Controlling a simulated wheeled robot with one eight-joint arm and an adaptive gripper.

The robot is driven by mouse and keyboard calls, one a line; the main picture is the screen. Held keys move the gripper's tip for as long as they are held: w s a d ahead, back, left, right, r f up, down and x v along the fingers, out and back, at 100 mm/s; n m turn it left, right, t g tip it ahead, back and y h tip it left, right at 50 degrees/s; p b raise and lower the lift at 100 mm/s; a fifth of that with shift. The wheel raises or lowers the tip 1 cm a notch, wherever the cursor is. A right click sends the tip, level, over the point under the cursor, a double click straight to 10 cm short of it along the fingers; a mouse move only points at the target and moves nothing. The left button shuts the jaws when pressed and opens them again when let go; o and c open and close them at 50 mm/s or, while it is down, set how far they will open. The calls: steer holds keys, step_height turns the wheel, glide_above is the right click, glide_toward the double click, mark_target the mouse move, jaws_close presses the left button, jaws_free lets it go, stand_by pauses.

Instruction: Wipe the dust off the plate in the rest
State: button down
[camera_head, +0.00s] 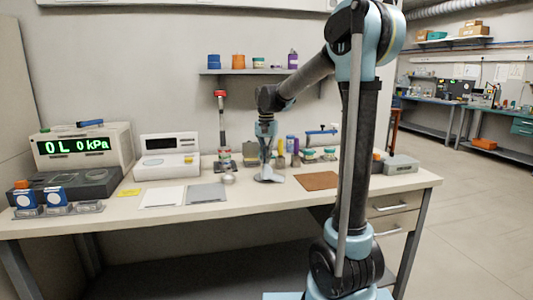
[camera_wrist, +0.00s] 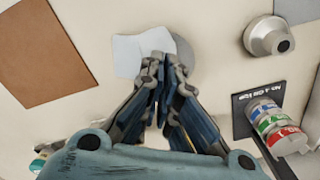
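A pale white wipe (camera_wrist: 128,52) lies at my fingertips in the wrist view, with a brighter fold rising between them. My gripper (camera_wrist: 161,64) points down with its fingers close together, pinching this fold. In the head view my gripper (camera_head: 266,172) is low over the bench, and the wipe (camera_head: 271,179) shows as a pale patch at its tips. A grey round disc (camera_wrist: 184,50), perhaps the plate or its rest, lies partly under the wipe and behind the fingers. Dust on it cannot be made out.
A brown mat (camera_head: 317,181) lies to the right on the bench (camera_head: 245,200). A small metal cylinder (camera_head: 228,178) stands to the left, near a grey sheet (camera_head: 206,193). Bottles stand behind my gripper.

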steer(key=shift+f, duration=2.45)
steer(key=c, duration=0.8)
jaws_free()
steer(key=shift+f, duration=0.1)
